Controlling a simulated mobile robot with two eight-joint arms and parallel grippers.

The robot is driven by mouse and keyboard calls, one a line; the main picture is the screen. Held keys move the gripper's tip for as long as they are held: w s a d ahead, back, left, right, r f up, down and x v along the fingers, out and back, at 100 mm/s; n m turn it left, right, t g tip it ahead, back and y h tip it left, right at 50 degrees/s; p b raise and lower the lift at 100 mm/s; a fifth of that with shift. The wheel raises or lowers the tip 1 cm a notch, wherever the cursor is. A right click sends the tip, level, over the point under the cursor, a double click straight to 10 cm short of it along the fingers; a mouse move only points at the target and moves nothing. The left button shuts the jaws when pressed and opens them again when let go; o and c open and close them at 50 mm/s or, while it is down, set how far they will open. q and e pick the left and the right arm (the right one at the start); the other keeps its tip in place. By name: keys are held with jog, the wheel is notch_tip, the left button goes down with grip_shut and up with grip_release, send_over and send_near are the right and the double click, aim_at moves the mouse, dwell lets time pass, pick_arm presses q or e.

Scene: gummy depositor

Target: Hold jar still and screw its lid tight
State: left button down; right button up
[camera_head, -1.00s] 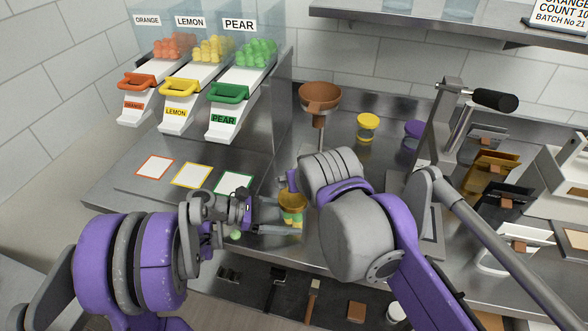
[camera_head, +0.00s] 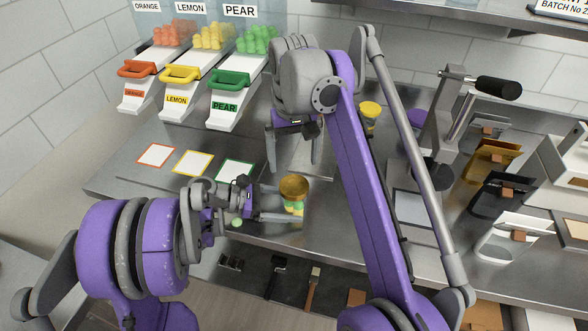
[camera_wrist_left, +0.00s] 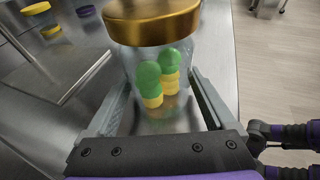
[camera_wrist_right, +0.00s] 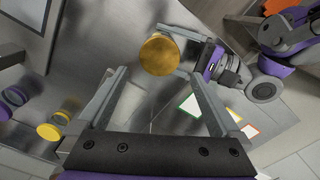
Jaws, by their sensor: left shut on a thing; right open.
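The glass jar (camera_head: 294,207) stands upright near the counter's front edge with a gold lid (camera_head: 294,187) on its mouth. In the left wrist view green and yellow gummies (camera_wrist_left: 151,82) show through the glass under the lid (camera_wrist_left: 150,22). My left gripper (camera_head: 291,203) is shut around the jar body, below the lid. My right gripper (camera_head: 296,165) is open and empty, pointing down behind the jar. In the right wrist view the lid (camera_wrist_right: 159,54) shows beyond the open fingers, apart from them. Whether the lid is fully tight cannot be told.
Yellow (camera_head: 369,113) and purple (camera_head: 419,119) lidded jars stand at the back. A lever press (camera_head: 437,145) stands to the right. Three colour-framed cards (camera_head: 193,163) lie at left under the candy chutes.

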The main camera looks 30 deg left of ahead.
aim_at(294, 185)
jog(key=shift+f, duration=4.1)
grip_shut()
